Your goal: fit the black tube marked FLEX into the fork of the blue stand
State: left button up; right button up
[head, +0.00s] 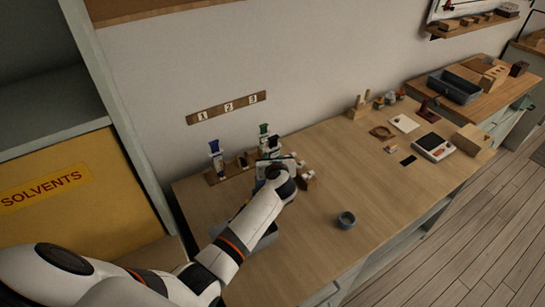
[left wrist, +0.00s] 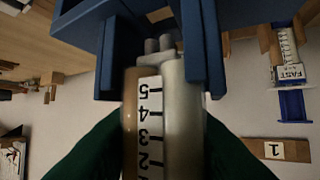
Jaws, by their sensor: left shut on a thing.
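My left gripper (head: 276,166) is at the left part of the bench, shut on a two-barrel tube (left wrist: 162,110). The tube has one brown and one pale grey barrel, a white scale strip and two short nozzles. No name shows on it, so I cannot tell whether it is the FLEX tube. Blue parts (left wrist: 205,50) lie on both sides of its nozzle end. I cannot tell whether they are the stand's fork or my fingers. Dark green shapes flank its other end. The arm hides much of the stand area in the head view. My right gripper is out of view.
A blue-topped tube (head: 215,150) stands in a wooden rack; the left wrist view shows a FAST label (left wrist: 291,73). Number plates (head: 228,107) hang behind. A grey cup (head: 346,219) stands right of my arm.

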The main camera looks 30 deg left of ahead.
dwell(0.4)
pick_arm(q)
jog(key=o, duration=1)
jog(key=shift+o, duration=0.2)
jog(key=shift+f, duration=0.25)
jog(key=shift+o, duration=0.6)
